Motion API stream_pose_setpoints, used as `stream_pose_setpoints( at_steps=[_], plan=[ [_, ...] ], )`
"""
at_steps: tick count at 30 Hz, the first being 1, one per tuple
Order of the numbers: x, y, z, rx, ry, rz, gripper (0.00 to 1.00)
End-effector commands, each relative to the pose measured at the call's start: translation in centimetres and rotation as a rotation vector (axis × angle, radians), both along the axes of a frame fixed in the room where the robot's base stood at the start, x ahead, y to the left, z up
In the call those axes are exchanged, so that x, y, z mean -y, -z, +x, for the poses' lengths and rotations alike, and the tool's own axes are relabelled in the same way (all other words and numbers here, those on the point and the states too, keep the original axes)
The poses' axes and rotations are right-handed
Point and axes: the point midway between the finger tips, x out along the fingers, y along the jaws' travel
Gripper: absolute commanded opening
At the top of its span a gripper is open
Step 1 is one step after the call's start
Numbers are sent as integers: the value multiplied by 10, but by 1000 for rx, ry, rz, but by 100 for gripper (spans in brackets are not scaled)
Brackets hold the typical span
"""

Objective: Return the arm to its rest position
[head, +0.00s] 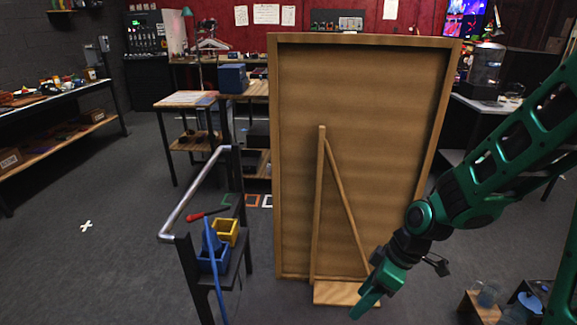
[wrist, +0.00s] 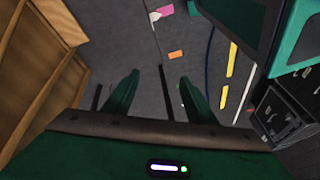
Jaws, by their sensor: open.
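My gripper (head: 372,296) is at the lower right of centre in the head view, at the end of my green and black arm. It points down and to the left, in front of the foot of a large wooden panel (head: 375,110). In the wrist view my gripper (wrist: 159,82) shows two green fingers spread apart with nothing between them. Grey floor lies beyond them. The panel's wooden frame (wrist: 40,75) fills the left of the wrist view. I cannot tell from the head view whether the gripper touches the panel's foot.
A cart with a metal handle (head: 190,195) carries a blue bin (head: 213,261) and a yellow bin (head: 227,231) left of the panel. A small wooden stool (head: 480,308) stands at the lower right. Open floor with a white cross (head: 86,226) lies at left.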

Motion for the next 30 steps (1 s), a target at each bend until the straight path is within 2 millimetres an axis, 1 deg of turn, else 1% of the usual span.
stream_pose_setpoints(
  at_steps=[1, 2, 3, 5, 6, 8, 9, 12, 15, 19, 21, 24, 27, 30],
  plan=[
    [22, -10, 1, -9, 76, -48, 51],
    [35, -15, -1, -21, 127, -74, 51],
    [52, -23, -3, -35, 195, -109, 51],
    [76, -35, -9, -57, 304, -156, 51],
    [92, -43, -13, -71, 381, -184, 51],
    [115, -56, -22, -91, 498, -222, 51],
    [129, -65, -28, -105, 579, -243, 51],
    [162, -88, -49, -138, 786, -284, 51],
    [189, -110, -74, -174, 1001, -307, 51],
    [214, -133, -109, -227, 1258, -307, 51],
    [222, -142, -125, -253, 1373, -299, 51],
    [229, -150, -143, -287, 1491, -287, 51],
    [232, -154, -153, -307, 1558, -277, 51],
    [233, -156, -156, -315, 1582, -274, 51]
  ],
)
